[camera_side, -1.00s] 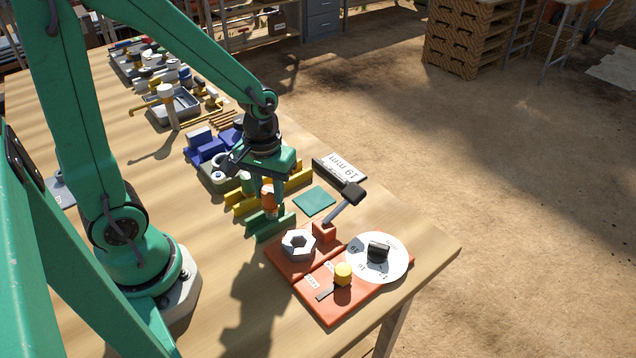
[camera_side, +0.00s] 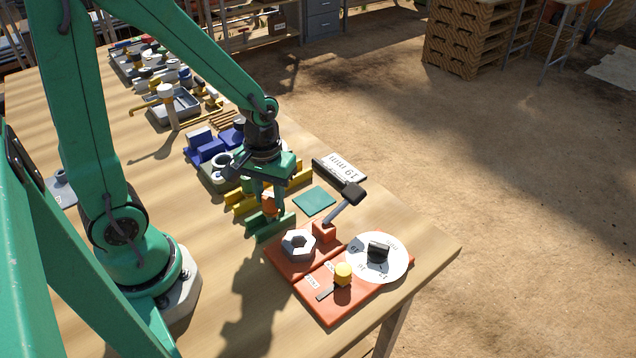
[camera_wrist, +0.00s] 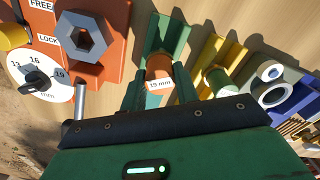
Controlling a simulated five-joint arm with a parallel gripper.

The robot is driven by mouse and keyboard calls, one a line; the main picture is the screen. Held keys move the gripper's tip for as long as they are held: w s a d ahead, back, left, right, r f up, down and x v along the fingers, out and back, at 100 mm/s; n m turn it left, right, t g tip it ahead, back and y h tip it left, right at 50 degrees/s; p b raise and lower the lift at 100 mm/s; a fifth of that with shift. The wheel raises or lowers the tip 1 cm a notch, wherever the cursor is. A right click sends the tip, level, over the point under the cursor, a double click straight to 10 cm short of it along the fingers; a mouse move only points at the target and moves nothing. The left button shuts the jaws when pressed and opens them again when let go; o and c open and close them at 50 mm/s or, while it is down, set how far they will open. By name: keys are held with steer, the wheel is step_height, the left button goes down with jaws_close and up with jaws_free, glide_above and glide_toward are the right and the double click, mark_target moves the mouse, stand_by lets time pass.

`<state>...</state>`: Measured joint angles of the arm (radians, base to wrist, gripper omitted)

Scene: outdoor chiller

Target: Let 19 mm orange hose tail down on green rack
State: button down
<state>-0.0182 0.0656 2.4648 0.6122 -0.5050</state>
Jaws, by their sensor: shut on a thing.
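The orange hose tail (camera_side: 269,206) is between the fingers of my gripper (camera_side: 268,208), low at the green rack (camera_side: 275,228). In the wrist view the orange hose tail (camera_wrist: 158,66) has a white "19 mm" label, and my gripper (camera_wrist: 157,92) is shut on it. The green rack (camera_wrist: 167,32) shows beyond and around it as a slanted-wall trough. The tail lies in line with the trough, at or just above its bottom; I cannot tell whether it touches.
A yellow rack (camera_wrist: 203,63) with a green tail (camera_wrist: 219,80) stands beside the green rack. On the other side is an orange panel (camera_side: 328,300) with a hex socket, lever and numbered dial (camera_side: 378,258). A flat green square (camera_side: 314,201) lies behind, near a "19 mm" sign (camera_side: 341,168).

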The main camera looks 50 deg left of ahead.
mark_target(269, 194)
steer(key=shift+f, duration=0.75)
steer(key=c, duration=0.5)
jaws_free()
steer(key=shift+r, duration=0.1)
steer(key=shift+r, duration=3.45)
step_height(269, 194, up, 8)
